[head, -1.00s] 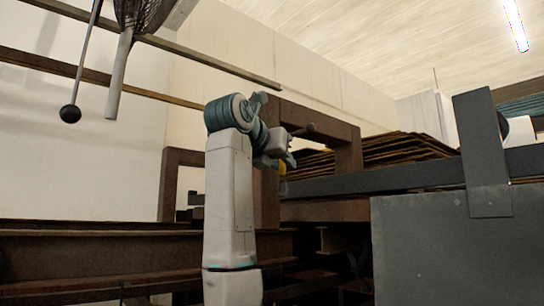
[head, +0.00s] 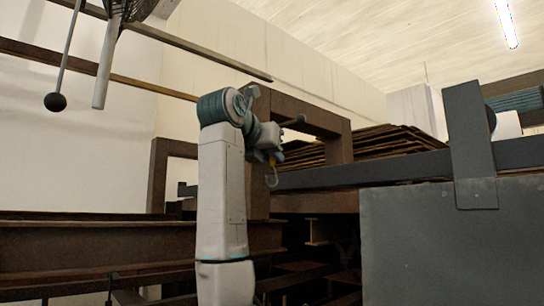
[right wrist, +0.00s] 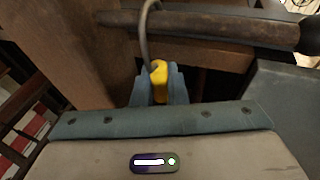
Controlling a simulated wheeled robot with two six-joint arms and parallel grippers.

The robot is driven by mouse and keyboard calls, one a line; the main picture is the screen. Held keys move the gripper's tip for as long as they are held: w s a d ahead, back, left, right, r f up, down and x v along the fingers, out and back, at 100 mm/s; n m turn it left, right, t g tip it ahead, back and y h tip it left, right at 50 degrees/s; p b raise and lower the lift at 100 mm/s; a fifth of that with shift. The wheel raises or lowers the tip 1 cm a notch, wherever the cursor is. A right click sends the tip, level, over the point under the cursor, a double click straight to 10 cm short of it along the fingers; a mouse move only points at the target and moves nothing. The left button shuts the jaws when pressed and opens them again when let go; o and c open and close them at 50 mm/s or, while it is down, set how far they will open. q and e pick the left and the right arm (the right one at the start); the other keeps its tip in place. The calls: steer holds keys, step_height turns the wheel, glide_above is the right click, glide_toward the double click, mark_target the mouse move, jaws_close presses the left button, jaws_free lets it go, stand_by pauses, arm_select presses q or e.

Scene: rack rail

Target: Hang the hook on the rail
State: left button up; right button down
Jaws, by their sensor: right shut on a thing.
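The hook (head: 272,180) has a yellow body and a thin grey curved end, which hangs below my right gripper (head: 270,156) in the head view. In the right wrist view, the two blue-grey fingers (right wrist: 160,88) are shut on the yellow body (right wrist: 159,76). The grey hook wire (right wrist: 147,35) curves up past a dark round bar, likely the rail (right wrist: 215,26). I cannot tell if they touch. In the head view, a short dark rod with a rounded end (head: 294,122) shows just above and right of the gripper; it may be the same bar. My left gripper is not in view.
A brown steel frame (head: 330,122) stands behind the gripper. A long dark grey beam (head: 365,174) runs right to a grey panel (head: 445,245). Stacked brown sheets (head: 375,142) lie behind the beam. Brown beams (head: 90,250) fill the lower left.

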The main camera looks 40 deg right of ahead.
steer(key=shift+r, duration=0.2)
steer(key=shift+a+r, duration=0.15)
steer(key=shift+r, duration=0.4)
steer(key=shift+a+r, duration=0.15)
steer(key=shift+r, duration=0.05)
steer(key=shift+s+a+r, duration=0.1)
steer(key=shift+a+r, duration=0.3)
steer(key=shift+r, duration=0.05)
